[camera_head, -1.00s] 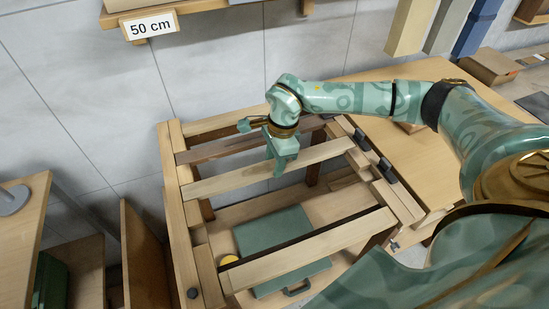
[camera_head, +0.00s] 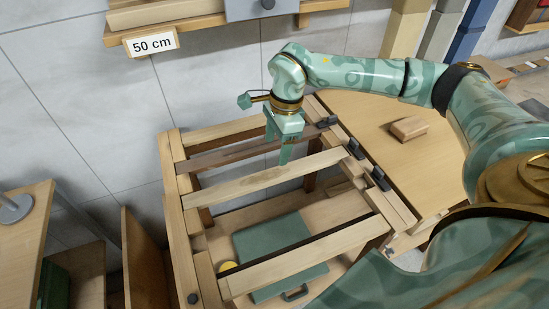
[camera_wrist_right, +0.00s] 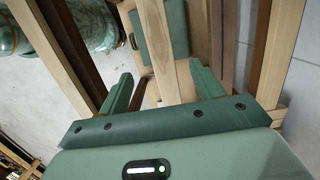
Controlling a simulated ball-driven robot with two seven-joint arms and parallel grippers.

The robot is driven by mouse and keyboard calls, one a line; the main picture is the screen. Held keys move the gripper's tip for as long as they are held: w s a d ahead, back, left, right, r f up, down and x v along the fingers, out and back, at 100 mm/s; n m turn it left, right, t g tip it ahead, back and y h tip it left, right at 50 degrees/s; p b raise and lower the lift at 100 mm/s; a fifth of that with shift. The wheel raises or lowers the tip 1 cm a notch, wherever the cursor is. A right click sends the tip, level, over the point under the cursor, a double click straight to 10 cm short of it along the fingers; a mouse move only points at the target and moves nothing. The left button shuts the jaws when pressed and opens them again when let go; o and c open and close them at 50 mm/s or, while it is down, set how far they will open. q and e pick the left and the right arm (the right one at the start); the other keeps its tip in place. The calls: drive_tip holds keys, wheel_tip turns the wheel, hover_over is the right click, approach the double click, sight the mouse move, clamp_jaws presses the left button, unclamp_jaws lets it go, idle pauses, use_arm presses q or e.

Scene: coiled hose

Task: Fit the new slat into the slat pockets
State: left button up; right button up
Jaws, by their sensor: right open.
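A wooden frame (camera_head: 180,235) holds several cross slats. A pale slat (camera_head: 230,184) runs across its middle, its right end by a black clip (camera_head: 355,149); I cannot tell whether its ends are seated in the pockets. A darker, stained slat (camera_head: 215,160) lies behind it. My right gripper (camera_head: 284,158) is open and empty, pointing down just above the pale slat. In the right wrist view its fingers (camera_wrist_right: 162,88) stand apart, with the pale slat (camera_wrist_right: 172,82) passing between and beyond them. My left gripper is not in view.
A green case (camera_head: 270,240) and a yellow round thing (camera_head: 227,267) lie beneath the slats. A wooden block (camera_head: 409,128) sits on the table (camera_head: 365,110) at right. A shelf with a "50 cm" sign (camera_head: 152,42) hangs behind.

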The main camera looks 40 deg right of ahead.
wheel_tip(320, 180, up, 6)
drive_tip(key=p, duration=0.1)
drive_tip(key=shift+d+r, duration=0.2)
drive_tip(key=shift+d, duration=0.25)
drive_tip(key=shift+s, duration=0.15)
